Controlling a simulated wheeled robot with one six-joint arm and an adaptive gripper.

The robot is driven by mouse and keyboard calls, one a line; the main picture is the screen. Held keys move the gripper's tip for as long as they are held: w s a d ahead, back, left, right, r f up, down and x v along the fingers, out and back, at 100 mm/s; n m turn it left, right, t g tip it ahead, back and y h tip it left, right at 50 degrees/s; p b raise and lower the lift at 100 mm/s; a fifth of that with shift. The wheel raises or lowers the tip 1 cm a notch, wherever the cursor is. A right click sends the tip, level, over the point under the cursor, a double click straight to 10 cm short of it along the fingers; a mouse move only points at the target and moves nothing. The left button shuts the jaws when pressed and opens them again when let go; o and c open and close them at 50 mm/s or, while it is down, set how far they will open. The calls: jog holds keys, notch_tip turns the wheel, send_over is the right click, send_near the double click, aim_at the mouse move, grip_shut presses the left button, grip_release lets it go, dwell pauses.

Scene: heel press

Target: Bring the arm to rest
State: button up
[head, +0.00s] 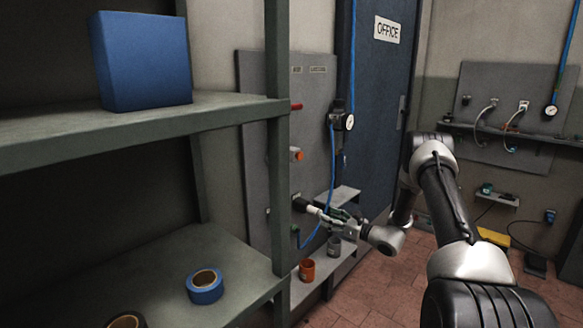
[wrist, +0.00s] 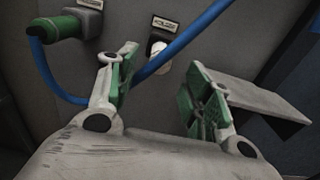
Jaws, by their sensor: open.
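My arm (head: 450,200) reaches from the lower right of the head view toward the grey wall panel. My gripper (head: 328,214) is in front of that panel, low down, beside a blue hose (head: 333,180). In the wrist view my gripper (wrist: 158,88) has its green-padded fingers spread apart with nothing between them. A pale, rounded fitting (wrist: 158,50) on the panel shows beyond the gap. The blue hose (wrist: 185,42) passes behind the fingers; I cannot tell whether it touches them.
Grey shelving (head: 235,112) with a blue box (head: 142,60) and a blue tape roll (head: 205,287) fills the left. An orange cup (head: 306,270) and grey cup (head: 334,246) stand below my gripper. A green-bodied fitting (wrist: 62,27) and a small ledge (wrist: 262,98) flank the fingers.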

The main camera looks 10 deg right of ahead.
jog(key=s+a+f+n+g+y, duration=0.2)
jog(key=s+f+n+g, duration=0.25)
jog(key=s, duration=0.75)
jog(key=s+a+r+n+g, duration=0.1)
jog(key=s+r+n+g, duration=0.15)
jog(key=s, duration=0.25)
jog(key=s+a+r+n+g, duration=0.1)
jog(key=s+r+n+g, duration=0.1)
jog(key=s+n+g, duration=0.3)
jog(key=s+d+r+n+t+h, duration=0.1)
jog(key=s+r+n+h, duration=0.5)
jog(key=s+r, duration=0.7)
jog(key=s+d+r+n+h, duration=0.2)
jog(key=s+r+n+h, duration=0.4)
jog(key=r, duration=1.3)
jog(key=s+n, duration=0.4)
jog(key=s, duration=0.3)
jog(key=shift+s+d+n+t+h, duration=0.3)
jog(key=shift+n+t, duration=0.1)
jog(key=shift+r, duration=0.1)
